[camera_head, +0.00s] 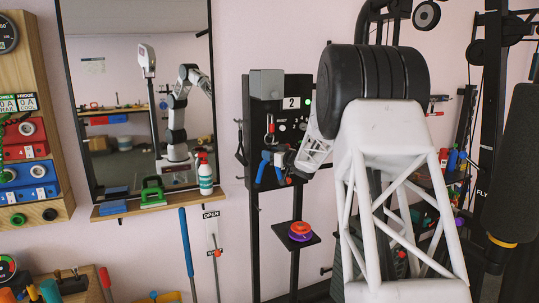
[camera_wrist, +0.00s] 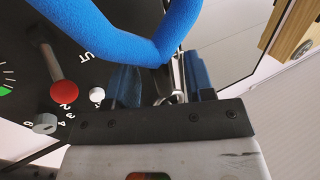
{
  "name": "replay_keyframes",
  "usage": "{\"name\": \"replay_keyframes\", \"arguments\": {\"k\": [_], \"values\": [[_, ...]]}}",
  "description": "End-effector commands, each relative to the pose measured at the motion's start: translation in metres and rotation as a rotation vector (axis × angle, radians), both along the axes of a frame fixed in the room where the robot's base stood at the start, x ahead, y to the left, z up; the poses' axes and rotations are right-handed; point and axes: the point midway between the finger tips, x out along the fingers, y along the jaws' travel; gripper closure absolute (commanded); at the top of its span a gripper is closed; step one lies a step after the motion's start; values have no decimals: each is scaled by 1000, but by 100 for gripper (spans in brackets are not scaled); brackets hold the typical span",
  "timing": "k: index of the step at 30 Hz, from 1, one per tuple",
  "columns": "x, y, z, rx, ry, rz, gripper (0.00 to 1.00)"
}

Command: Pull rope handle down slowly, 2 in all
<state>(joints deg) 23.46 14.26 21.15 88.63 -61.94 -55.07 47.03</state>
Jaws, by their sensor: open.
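The blue rope handle (camera_wrist: 135,42) crosses the top of the wrist view as a thick bent bar, with a metal clip (camera_wrist: 175,75) at its bend. In the head view the handle (camera_head: 263,168) hangs in front of the lower left of the black panel. My gripper (camera_wrist: 160,82) is open, its two blue-padded fingers on either side of the clip, close to the handle's bend. In the head view my gripper (camera_head: 284,160) is at the handle's right side, partly hidden by my arm. Whether the fingers touch the handle cannot be told.
The black panel (camera_head: 293,88) has a display reading 2. A red-tipped lever (camera_wrist: 64,93) and knobs (camera_wrist: 97,95) are near my fingers in the wrist view. Below, a small shelf (camera_head: 285,241) holds orange and purple discs. A mirror (camera_head: 120,60) and ledge stand to the left.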

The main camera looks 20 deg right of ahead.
Motion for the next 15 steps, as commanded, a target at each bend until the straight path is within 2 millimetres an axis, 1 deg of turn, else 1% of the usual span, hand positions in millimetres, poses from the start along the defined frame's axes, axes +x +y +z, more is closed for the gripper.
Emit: {"name": "replay_keyframes", "arguments": {"k": [9,15], "values": [[-36,-15,1,-1,0,-1,52],[-55,-23,0,0,0,0,52]]}}
